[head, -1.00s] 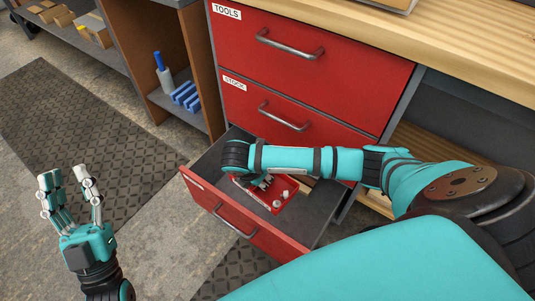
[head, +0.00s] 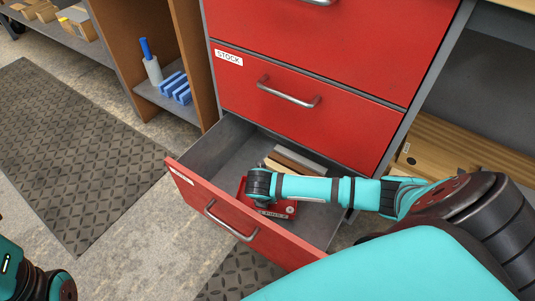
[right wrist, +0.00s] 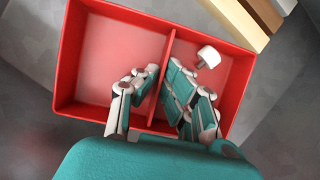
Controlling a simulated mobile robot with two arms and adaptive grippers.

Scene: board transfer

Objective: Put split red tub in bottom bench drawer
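The split red tub (head: 270,207) is within the open bottom bench drawer (head: 240,217), largely hidden by my right arm in the head view. The right wrist view shows the tub (right wrist: 85,60) from above, with a divider making two compartments. A white-headed piece (right wrist: 208,56) lies in its right compartment. My right gripper (right wrist: 163,72) points down into the tub, fingers on both sides of the divider and closed against it. Whether the tub's base touches the drawer floor cannot be told. My left gripper is out of view; only part of that arm shows at lower left.
Long strips (head: 295,160) lie in the drawer behind the tub. The closed STOCK drawer (head: 300,105) is right above. The drawer's left part is bare. A shelf with blue blocks (head: 175,88) stands to the left, and a dark floor mat (head: 75,150) lies in front.

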